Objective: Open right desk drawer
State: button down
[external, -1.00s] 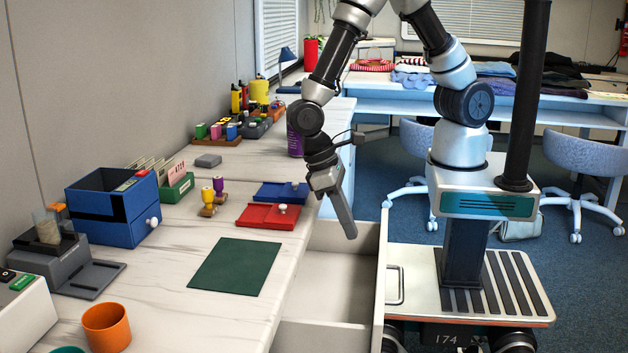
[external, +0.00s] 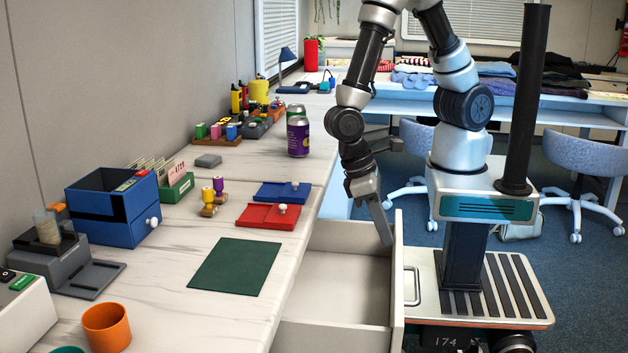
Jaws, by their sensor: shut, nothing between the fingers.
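The right desk drawer (external: 345,288) is pulled well out from under the desk. Its white inside is empty where it shows. Its front panel (external: 398,275) carries a metal handle (external: 413,286) on the outer side. My gripper (external: 387,238) is shut and empty. It points down at the inner side of the front panel, near the panel's far end. Whether the fingers touch the panel cannot be told.
The desk top (external: 190,255) holds a green mat (external: 236,266), a red tray (external: 268,216), a blue tray (external: 283,191), a blue drawer box (external: 112,205) and an orange cup (external: 106,327). Office chairs (external: 585,165) stand behind my base.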

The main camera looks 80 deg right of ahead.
jog(key=shift+s, duration=0.65)
jog(key=shift+w, duration=0.1)
jog(key=w+r+p, duration=0.4)
jog(key=w+r, duration=0.3)
jog(key=r, duration=0.2)
jog(key=shift+w+r, duration=0.15)
jog(key=shift+w, duration=0.1)
